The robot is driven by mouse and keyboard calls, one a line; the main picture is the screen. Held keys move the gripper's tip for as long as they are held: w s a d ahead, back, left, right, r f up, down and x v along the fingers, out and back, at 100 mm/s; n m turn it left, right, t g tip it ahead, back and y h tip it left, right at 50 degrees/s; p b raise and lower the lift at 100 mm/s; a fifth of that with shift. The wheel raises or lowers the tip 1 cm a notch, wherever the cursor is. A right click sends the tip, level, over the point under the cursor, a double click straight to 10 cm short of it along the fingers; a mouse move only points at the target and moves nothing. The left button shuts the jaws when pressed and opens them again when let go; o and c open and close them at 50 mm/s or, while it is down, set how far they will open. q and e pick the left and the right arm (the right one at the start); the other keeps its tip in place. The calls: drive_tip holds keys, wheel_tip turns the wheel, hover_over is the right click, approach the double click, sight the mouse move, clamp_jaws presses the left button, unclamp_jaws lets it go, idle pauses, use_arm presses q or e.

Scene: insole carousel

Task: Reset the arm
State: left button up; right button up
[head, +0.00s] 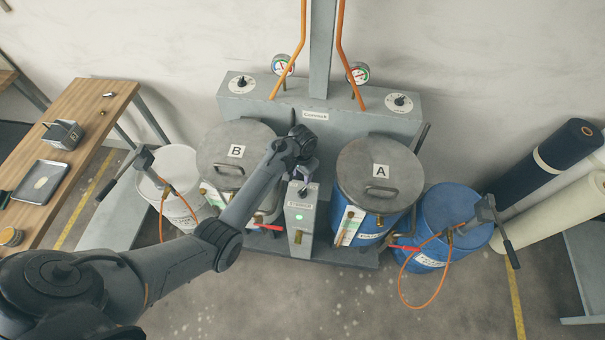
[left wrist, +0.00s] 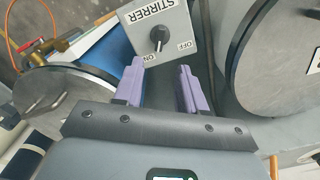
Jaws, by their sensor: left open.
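My left arm reaches in from the left in the head view. Its gripper (head: 304,172) is just above the grey stirrer box (head: 300,222), between the two lidded drums. In the left wrist view the gripper (left wrist: 162,82) shows two purple fingers spread apart with nothing between them. The STIRRER panel (left wrist: 140,24) with its black knob (left wrist: 158,36) and ON and OFF marks lies just beyond the fingertips. The fingers look clear of the knob. My right gripper is not in view.
Lidded drum B (head: 213,147) and drum A (head: 357,163) flank the box. A wooden table (head: 97,100) is at left, rolls (head: 565,145) at right. The front floor is clear.

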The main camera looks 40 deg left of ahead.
use_arm(q)
drive_tip(key=s+f+g+p, duration=0.1)
drive_tip(key=s+f, duration=0.3)
drive_tip(key=s, duration=0.3)
drive_tip(key=s+d+f+g, duration=0.1)
drive_tip(key=s+f, duration=0.2)
drive_tip(key=s, duration=0.3)
drive_tip(key=s+f+g+p, duration=0.1)
drive_tip(key=s+f, duration=0.3)
drive_tip(key=s, duration=0.3)
drive_tip(key=s+d+r+m+t+y, duration=0.15)
drive_tip(key=s+d+r, duration=0.3)
drive_tip(key=s, duration=0.45)
drive_tip(key=d+r+t+h, duration=0.1)
drive_tip(key=d+r+t, duration=0.1)
drive_tip(key=r, duration=0.8)
drive_tip(key=w+d+r+t+p, duration=0.1)
drive_tip(key=d+r+t, duration=0.2)
drive_tip(key=r, duration=0.8)
drive_tip(key=shift+d+h, duration=0.35)
drive_tip(key=shift+d, duration=0.55)
drive_tip(key=shift+w+m, duration=0.1)
drive_tip(key=shift+m, duration=0.15)
